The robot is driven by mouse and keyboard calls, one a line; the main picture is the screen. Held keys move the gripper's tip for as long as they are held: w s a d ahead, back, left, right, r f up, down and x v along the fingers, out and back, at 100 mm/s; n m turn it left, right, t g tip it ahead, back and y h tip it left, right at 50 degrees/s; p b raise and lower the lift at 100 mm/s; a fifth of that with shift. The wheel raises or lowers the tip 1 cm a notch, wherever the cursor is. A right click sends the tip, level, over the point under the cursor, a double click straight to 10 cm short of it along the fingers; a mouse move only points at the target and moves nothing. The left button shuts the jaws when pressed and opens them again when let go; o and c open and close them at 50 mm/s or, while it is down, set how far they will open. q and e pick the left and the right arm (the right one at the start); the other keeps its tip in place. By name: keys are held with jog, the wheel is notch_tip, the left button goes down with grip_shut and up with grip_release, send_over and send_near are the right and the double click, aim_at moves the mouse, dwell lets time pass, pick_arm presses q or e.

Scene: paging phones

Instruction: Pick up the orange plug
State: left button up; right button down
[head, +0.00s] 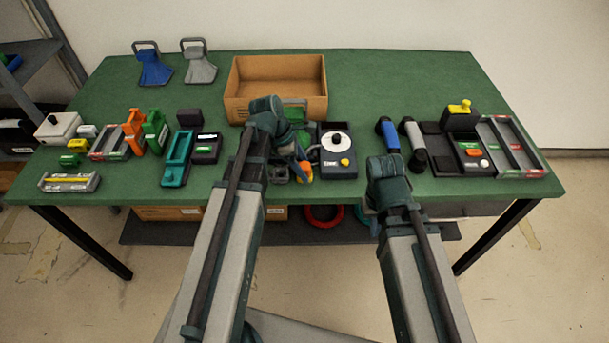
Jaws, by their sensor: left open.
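A small orange piece (305,172), perhaps the orange plug, shows at the table's front middle, right beside my left gripper (291,174). The left gripper points down there and is open; its own wrist partly hides it, and I cannot tell whether the fingers touch the piece. Another small orange piece (472,152) sits in a dark device on the right. My right arm ends over the table's front edge, right of the middle. Its wrist hides the right gripper's fingers.
On the green table (400,80), an open cardboard box (275,112) stands behind my left gripper. A device with a white disc (338,142) is just right of it. Trays, handsets and small blocks fill the left and right sides. The back right is clear.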

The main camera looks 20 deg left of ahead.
pick_arm(q)
jog(key=shift+r, duration=0.1)
grip_shut()
pick_arm(e)
jog(key=shift+r, duration=0.1)
dwell(0.3)
